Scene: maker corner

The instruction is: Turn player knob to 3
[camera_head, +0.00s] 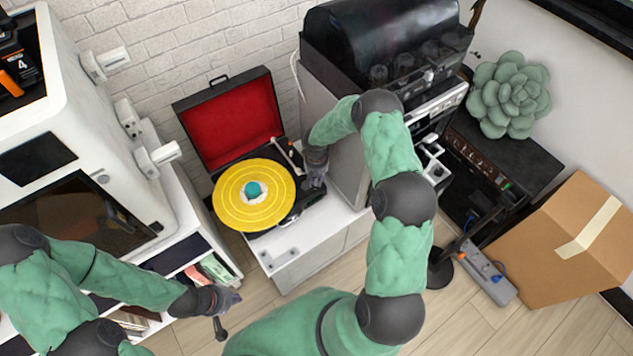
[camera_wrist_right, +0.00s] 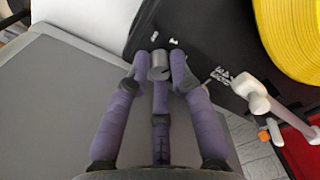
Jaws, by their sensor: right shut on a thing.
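The record player (camera_head: 250,215) stands open on the white cabinet, with a yellow record (camera_head: 245,208) on its platter. My right gripper (camera_head: 314,182) is at the player's right edge. In the right wrist view, the fingers of my right gripper (camera_wrist_right: 160,68) are shut around a small grey knob (camera_wrist_right: 159,60) on the player's black top. Small white marks (camera_wrist_right: 174,41) lie around the knob; I cannot read them surely. In the head view the knob is hidden by the gripper. My left gripper (camera_head: 226,308) hangs empty, fingers apart, in front of the cabinet.
The tonearm (camera_head: 288,155) lies close to my right gripper and also shows in the right wrist view (camera_wrist_right: 262,105). A grey-sided machine (camera_head: 345,170) stands right beside the player. The player's red lid (camera_head: 232,120) is raised behind. Free floor lies in front.

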